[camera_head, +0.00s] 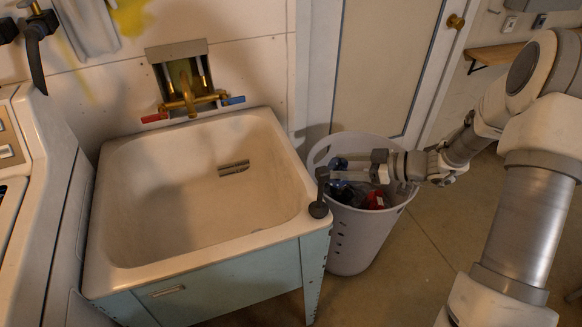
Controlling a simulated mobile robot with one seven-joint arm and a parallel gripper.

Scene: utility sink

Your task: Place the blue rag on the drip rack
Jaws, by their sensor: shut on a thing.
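My gripper (342,168) reaches in from the right over the laundry basket, near the sink's right rim. It is shut on a small dark blue thing (338,163), which looks like the blue rag. The rag is mostly hidden by the fingers, and its lower extent blends with dark cloth in the basket. No drip rack can be made out for certain. A small slotted piece (234,168) shows inside the sink, but I cannot tell whether it is the rack.
The sink (130,268) is otherwise empty. A brass faucet (187,98) with red and blue handles is on the wall behind. A dark upright fitting (319,195) stands on the sink's right corner. The grey basket (352,240) holds dark and red items. A white machine (50,190) borders the left.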

